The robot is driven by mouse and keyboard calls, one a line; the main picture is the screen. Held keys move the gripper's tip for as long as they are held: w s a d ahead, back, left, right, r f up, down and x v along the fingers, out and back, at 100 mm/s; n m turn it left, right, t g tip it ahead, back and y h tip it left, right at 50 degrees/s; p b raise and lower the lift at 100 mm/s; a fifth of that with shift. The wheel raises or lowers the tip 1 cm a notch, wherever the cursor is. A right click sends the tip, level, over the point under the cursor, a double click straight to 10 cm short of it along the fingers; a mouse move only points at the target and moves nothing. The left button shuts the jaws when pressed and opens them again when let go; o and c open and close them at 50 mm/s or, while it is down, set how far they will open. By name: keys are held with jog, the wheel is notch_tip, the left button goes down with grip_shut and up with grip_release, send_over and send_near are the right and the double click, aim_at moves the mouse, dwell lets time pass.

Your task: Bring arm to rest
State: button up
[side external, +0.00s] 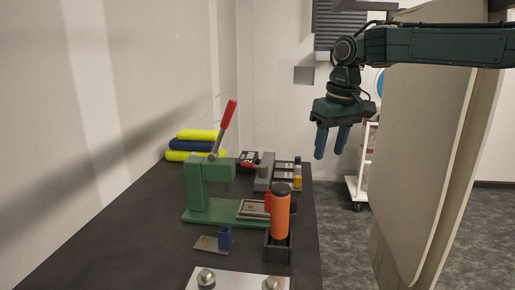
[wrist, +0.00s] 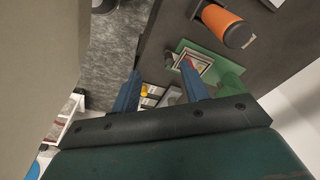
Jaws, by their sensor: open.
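My gripper (side external: 332,141) is open and empty. In the side external view it hangs fingers-down in the air, to the right of the dark bench (side external: 120,240) and above its level. Its two blue fingers also show apart in the wrist view (wrist: 158,92), with nothing between them that they touch. The dark green arm reaches in from the right edge at the top of the side external view.
On the bench stand a green press (side external: 199,190) with a red-tipped lever (side external: 230,113), an orange bottle (side external: 280,212) in a dark holder, and several yellow and blue rolls (side external: 196,145). A beige panel (side external: 425,150) stands right. A white cart (side external: 358,185) is behind.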

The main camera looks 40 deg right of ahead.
jog(key=s+f+t, duration=0.2)
jog(key=s+f, duration=0.1)
jog(key=s, duration=0.9)
jog(key=s+f+n+t, duration=0.1)
jog(key=s+f, duration=0.2)
jog(key=s, duration=1)
jog(key=shift+a+f+n+t, duration=0.2)
jog(key=shift+a+n+t, duration=0.1)
jog(key=shift+a+t, duration=0.1)
